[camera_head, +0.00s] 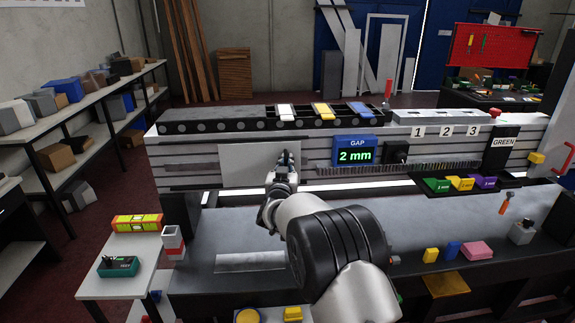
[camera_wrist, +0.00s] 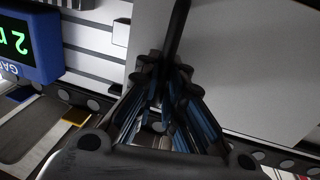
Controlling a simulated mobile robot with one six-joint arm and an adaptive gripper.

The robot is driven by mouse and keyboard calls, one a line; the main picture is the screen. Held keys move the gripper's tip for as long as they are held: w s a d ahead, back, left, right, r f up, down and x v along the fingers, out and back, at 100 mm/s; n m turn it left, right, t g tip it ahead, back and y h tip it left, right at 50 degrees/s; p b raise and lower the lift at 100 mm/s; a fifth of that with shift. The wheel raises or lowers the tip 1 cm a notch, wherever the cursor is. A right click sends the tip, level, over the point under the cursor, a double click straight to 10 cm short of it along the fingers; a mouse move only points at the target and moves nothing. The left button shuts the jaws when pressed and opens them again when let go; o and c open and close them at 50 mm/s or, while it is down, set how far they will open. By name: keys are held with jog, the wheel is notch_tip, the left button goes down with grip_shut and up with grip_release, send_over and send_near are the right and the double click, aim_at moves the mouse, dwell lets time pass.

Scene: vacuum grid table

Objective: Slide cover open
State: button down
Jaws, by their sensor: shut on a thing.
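The cover is a flat light-grey panel (camera_head: 245,166) on the front face of the long slatted machine, left of the blue gap display. In the wrist view the panel (camera_wrist: 245,65) fills the right side. A dark upright bar, the handle (camera_wrist: 178,28), stands near one edge of it. My gripper (camera_head: 287,158) is at the right part of the panel. In the wrist view my gripper's fingers (camera_wrist: 165,88) are closed on the handle. The exact contact is dark and partly hidden by the fingers.
The blue display (camera_head: 356,151) reads "2 mm" right of my gripper; it shows upside down in the wrist view (camera_wrist: 28,42). A dark socket box (camera_head: 396,152) and a brush strip (camera_head: 425,166) lie further right. Bare slatted face (camera_head: 185,165) extends left of the panel.

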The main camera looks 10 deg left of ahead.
jog(key=shift+d+f, duration=0.1)
jog(key=shift+f, duration=0.05)
jog(key=c, duration=2.2)
grip_release()
jog(key=shift+o, duration=1)
jog(key=shift+s, duration=0.1)
jog(key=s, duration=1.2)
jog(key=shift+d, duration=0.45)
jog(key=shift+r, duration=0.2)
